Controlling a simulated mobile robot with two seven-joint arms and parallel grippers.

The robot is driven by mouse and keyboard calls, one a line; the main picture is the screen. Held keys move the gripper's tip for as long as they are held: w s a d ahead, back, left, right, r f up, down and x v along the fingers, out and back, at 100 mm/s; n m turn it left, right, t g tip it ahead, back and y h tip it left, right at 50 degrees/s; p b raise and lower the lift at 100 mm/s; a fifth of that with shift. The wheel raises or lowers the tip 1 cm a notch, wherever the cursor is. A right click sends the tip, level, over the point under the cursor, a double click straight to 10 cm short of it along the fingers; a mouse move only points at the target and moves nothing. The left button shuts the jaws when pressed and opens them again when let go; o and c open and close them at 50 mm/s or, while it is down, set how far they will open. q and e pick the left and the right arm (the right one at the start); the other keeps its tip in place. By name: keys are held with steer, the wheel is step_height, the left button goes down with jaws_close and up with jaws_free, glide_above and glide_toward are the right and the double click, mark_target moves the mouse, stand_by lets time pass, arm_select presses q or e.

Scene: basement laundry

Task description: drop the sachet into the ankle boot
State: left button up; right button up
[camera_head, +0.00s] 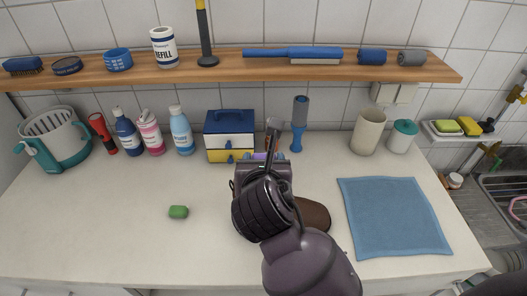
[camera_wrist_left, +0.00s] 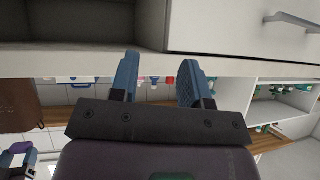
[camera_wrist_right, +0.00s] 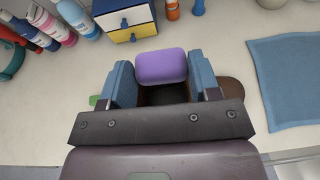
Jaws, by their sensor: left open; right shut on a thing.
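The sachet is a soft purple block (camera_wrist_right: 162,66) between the blue fingers of my right gripper (camera_wrist_right: 163,82), which is shut on it. In the head view my right gripper (camera_head: 268,157) is over the counter, with only a sliver of purple showing. The ankle boot is brown (camera_head: 314,215) and stands on the counter, mostly hidden behind my right arm. In the right wrist view the boot (camera_wrist_right: 230,88) shows partly below the gripper, with a dark area under the sachet. My left gripper (camera_wrist_left: 155,82) is open and empty, near a white cabinet front.
A green lump (camera_head: 178,212) lies on the counter left of the boot. A blue cloth (camera_head: 393,217) lies to the right. A small drawer box (camera_head: 229,135), bottles (camera_head: 181,132) and a blue-handled roller (camera_head: 299,125) stand at the back. The front left of the counter is clear.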

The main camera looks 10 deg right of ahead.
steer(key=shift+f, duration=1)
steer(key=o, duration=1)
steer(key=shift+r, duration=0.1)
